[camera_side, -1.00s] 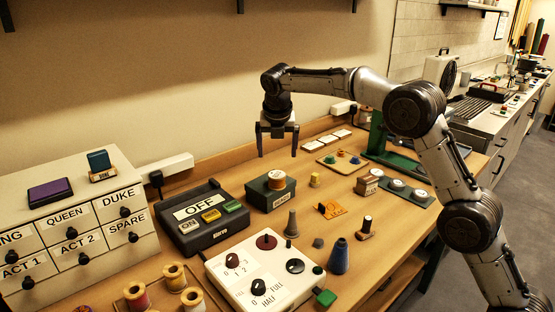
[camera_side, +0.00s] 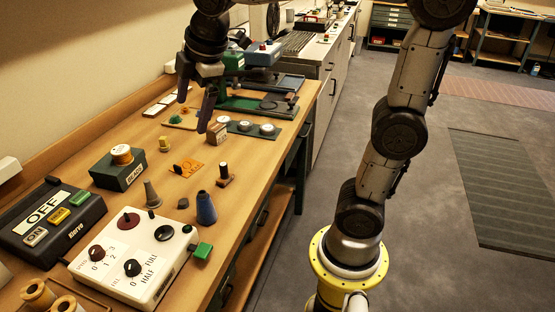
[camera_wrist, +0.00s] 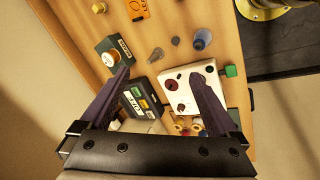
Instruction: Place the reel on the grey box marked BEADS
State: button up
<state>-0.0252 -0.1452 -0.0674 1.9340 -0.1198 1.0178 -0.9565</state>
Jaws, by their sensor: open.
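An orange-wound reel (camera_side: 121,154) with pale ends stands upright on top of a dark grey-green box (camera_side: 106,173). In the wrist view the reel (camera_wrist: 111,58) also shows on the box (camera_wrist: 127,70), just beyond the left fingertip. My gripper (camera_side: 192,115) is open with nothing between its fingers. It hangs above the table, to the right of the box in the side view. In the wrist view my gripper (camera_wrist: 160,72) is apart from the reel.
A switch unit marked OFF (camera_side: 55,223) and a white dial panel (camera_side: 130,258) stand near the box. A grey cone (camera_side: 152,195), a blue cone (camera_side: 206,208) and a dark-topped peg (camera_side: 224,175) stand to its right. Wooden-ended spools (camera_side: 38,293) are at the lower left.

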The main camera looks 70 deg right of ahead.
jog(key=s+f+m, duration=0.4)
jog(key=s+m, duration=0.2)
jog(key=s, duration=0.3)
jog(key=s+a+f+m+t+y, duration=0.1)
jog(key=s+f+m, duration=0.3)
jog(key=s, duration=0.4)
jog(key=shift+s+a+m, duration=0.2)
jog(key=shift+s+m, duration=0.15)
jog(key=shift+m, duration=0.55)
